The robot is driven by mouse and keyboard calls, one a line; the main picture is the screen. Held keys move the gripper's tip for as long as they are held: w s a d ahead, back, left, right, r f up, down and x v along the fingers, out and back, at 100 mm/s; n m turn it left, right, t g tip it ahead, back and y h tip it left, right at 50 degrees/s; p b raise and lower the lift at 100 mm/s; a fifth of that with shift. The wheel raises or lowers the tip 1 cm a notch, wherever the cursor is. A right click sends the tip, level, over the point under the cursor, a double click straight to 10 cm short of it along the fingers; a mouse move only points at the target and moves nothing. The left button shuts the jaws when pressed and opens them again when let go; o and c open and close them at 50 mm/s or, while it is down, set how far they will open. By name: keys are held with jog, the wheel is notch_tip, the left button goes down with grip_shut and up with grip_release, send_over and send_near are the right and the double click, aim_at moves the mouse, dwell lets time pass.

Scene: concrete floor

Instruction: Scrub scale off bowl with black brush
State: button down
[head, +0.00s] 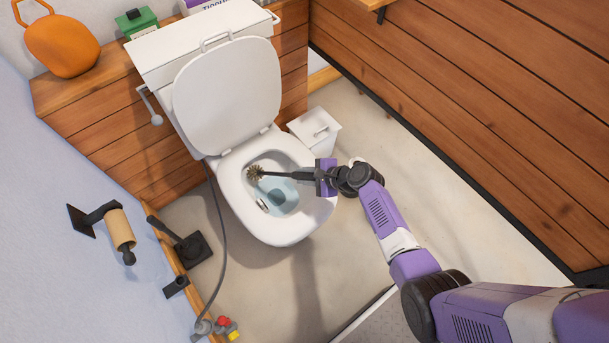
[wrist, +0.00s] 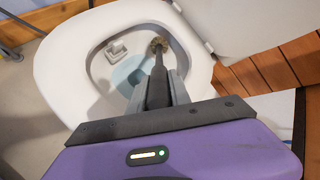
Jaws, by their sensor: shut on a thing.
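The white toilet bowl (head: 240,209) stands with its lid (head: 228,82) raised against the tank. Water lies at its bottom. My gripper (head: 312,177) is over the right side of the bowl and shut on the handle of the black brush (head: 285,174). The brush points left across the bowl, its brownish bristle head (head: 255,173) near the inner left-rear wall. In the wrist view the handle (wrist: 158,88) runs forward between the fingers (wrist: 157,92) to the bristles (wrist: 158,45). I cannot tell whether the bristles touch the wall. A small pale block-like piece (wrist: 116,50) is on the bowl's inner side.
A white bin (head: 315,130) stands right of the toilet. A black brush holder (head: 190,248), a paper roll (head: 120,229) and a grey hose (head: 221,250) are on the left. Wooden panelling (head: 480,90) bounds the right. Concrete floor (head: 410,170) is clear between.

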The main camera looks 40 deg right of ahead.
jog(key=shift+w+f+b, duration=0.4)
jog(key=shift+w+b, duration=0.25)
jog(key=shift+w, duration=0.05)
dwell(0.5)
jog(key=shift+d, duration=0.15)
jog(key=shift+w+a+p, duration=0.1)
jog(key=shift+a+p, duration=0.15)
jog(key=shift+p, duration=0.25)
dwell(1.7)
